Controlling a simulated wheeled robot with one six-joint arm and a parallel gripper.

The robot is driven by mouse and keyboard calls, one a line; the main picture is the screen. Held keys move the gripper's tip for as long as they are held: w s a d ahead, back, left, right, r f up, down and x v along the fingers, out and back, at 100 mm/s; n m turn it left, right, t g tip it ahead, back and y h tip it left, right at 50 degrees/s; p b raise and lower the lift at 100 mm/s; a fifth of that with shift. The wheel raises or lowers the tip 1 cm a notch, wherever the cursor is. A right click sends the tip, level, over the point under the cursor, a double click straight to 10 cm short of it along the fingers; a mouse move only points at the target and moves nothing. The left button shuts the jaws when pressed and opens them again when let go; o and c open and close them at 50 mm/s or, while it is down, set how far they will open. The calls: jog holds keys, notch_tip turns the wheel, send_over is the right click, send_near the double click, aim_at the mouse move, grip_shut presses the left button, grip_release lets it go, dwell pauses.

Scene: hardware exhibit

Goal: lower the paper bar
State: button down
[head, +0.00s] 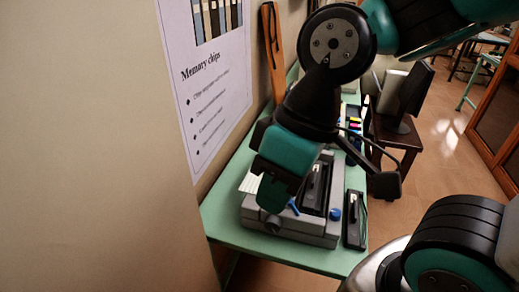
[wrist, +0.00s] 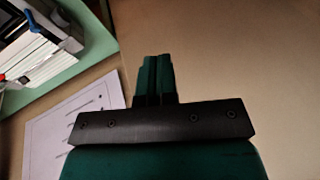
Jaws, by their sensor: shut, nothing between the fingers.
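A grey machine (head: 290,228) with black parts on top stands on the green table, below and behind my gripper. It has blue knobs or levers, one of them (head: 335,214) at its right side, and a white sheet (head: 251,182) at its left. The machine also shows in the wrist view at top left (wrist: 40,42), with white paper, dark bars and a bit of blue. I cannot single out the paper bar for sure. My gripper (head: 272,222) is at the machine's front left in the head view. In the wrist view my gripper's fingers (wrist: 157,72) are together, empty, and apart from the machine.
The green table (head: 232,232) stands against a wall with a "Memory chips" poster (head: 213,92). A dark device (head: 354,220) lies right of the machine. A monitor (head: 412,92) stands on a dark wooden stool behind. Open floor (head: 440,160) lies to the right.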

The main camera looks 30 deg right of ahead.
jog(key=w+d+f+m+t+h+b, duration=0.1)
jog(key=w+d+m+h, duration=0.25)
jog(key=w, duration=0.85)
jog(key=w+d+f+m+h+b, duration=0.1)
jog(key=w+d+f+m+h, duration=0.2)
jog(key=w, duration=0.9)
jog(key=w+d+f+m+h, duration=0.1)
jog(key=w+d+f+m, duration=0.1)
jog(key=w+m, duration=0.3)
jog(key=w+d+f+m+g+h, duration=0.1)
jog(key=w+d+f+m+h, duration=0.1)
jog(key=w+f+m, duration=0.3)
jog(key=w+d, duration=0.1)
jog(key=w, duration=0.1)
jog(key=shift+w+d+b, duration=0.25)
jog(key=shift+w+b, duration=0.1)
jog(key=shift+b, duration=0.05)
jog(key=shift+h, duration=0.25)
